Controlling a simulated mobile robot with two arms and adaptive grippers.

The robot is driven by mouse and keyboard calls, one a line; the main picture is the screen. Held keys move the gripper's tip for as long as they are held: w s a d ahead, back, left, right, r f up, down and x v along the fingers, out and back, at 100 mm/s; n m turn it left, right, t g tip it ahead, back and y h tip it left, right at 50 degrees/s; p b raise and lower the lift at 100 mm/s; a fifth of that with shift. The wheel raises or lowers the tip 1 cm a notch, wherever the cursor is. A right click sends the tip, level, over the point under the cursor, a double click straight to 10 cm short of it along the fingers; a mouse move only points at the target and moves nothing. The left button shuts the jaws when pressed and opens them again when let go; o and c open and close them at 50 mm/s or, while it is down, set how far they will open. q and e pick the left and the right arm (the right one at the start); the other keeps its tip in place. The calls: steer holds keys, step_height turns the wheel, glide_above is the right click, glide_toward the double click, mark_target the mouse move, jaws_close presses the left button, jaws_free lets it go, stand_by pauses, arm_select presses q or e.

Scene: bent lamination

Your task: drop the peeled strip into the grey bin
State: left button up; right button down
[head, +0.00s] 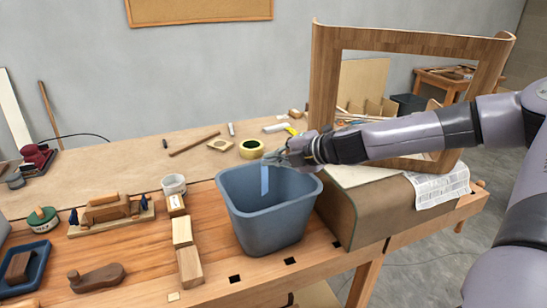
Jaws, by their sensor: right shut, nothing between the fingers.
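The grey bin (262,222) is a blue-grey open tub standing on the workbench near its front edge. A narrow light-blue strip (265,182) shows upright against the bin's opening, its upper end just below my right gripper's fingertips. I cannot tell whether the strip touches the fingertips or the bin's inner wall. My right gripper (270,158) reaches in from the right, above the bin's far rim. It is shut with nothing held between its fingers. The fingertips are small and partly blurred into the strip's top. My left gripper is out of view.
A curved wooden frame (325,75) stands behind my right arm, above a brown curved block (362,210). A yellow tape roll (251,149) lies behind the bin. Wooden blocks (189,267), a white cup (174,184) and a plane (107,208) sit left of it.

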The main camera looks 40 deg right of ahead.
steer(key=c, duration=1.8)
jaws_free()
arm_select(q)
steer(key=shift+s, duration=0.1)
arm_select(e)
steer(key=shift+o, duration=0.4)
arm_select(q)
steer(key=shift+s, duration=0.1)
arm_select(e)
steer(key=v, duration=1.2)
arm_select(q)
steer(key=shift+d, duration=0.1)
